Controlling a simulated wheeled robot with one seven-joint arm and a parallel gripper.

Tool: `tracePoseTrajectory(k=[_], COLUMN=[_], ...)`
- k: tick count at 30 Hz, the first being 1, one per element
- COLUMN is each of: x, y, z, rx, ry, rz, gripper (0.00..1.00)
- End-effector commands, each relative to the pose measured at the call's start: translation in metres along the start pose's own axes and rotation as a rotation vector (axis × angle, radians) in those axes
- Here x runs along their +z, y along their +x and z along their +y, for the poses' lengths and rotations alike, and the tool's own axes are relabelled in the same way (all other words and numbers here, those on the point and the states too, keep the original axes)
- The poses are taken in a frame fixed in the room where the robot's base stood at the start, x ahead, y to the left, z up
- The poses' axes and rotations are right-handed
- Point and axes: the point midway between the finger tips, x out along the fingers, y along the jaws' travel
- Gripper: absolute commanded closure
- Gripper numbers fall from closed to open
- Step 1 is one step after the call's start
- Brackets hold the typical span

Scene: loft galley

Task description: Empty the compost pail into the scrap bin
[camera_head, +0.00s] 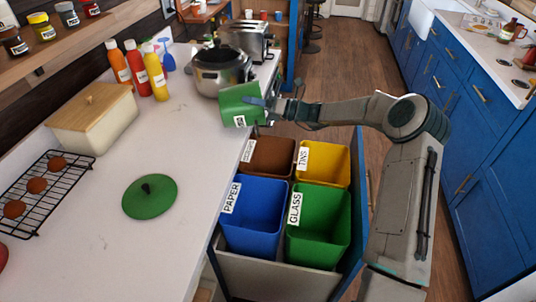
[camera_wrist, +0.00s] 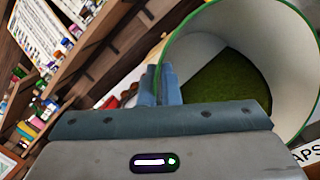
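The green compost pail (camera_head: 238,103) is in my gripper (camera_head: 266,108), tipped on its side near the counter edge, above and slightly left of the brown bin. In the wrist view the pail's pale inside (camera_wrist: 190,60) shows a dark green mass (camera_wrist: 235,88) deep within; I cannot tell if it is loose scraps. My gripper's fingers (camera_wrist: 160,85) are closed at the pail's wall. The brown bin (camera_head: 272,156) is at the back left of the pull-out drawer; its label is too small to read in the head view. A green lid (camera_head: 150,197) with a dark knob lies on the counter.
The drawer also holds a yellow TINS bin (camera_head: 322,165), a blue PAPER bin (camera_head: 255,215) and a green GLASS bin (camera_head: 318,225). A pot (camera_head: 220,72) and a toaster (camera_head: 248,40) stand close behind the pail. The floor to the right is clear.

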Motion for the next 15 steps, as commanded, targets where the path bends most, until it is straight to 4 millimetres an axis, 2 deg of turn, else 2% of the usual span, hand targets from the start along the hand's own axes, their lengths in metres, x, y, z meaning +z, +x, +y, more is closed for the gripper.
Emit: tracePoseTrajectory(k=[15], x=[0.0], y=[-0.0082], z=[-0.003], rx=[0.041], ry=[0.018], rz=[-0.057], gripper=[1.0])
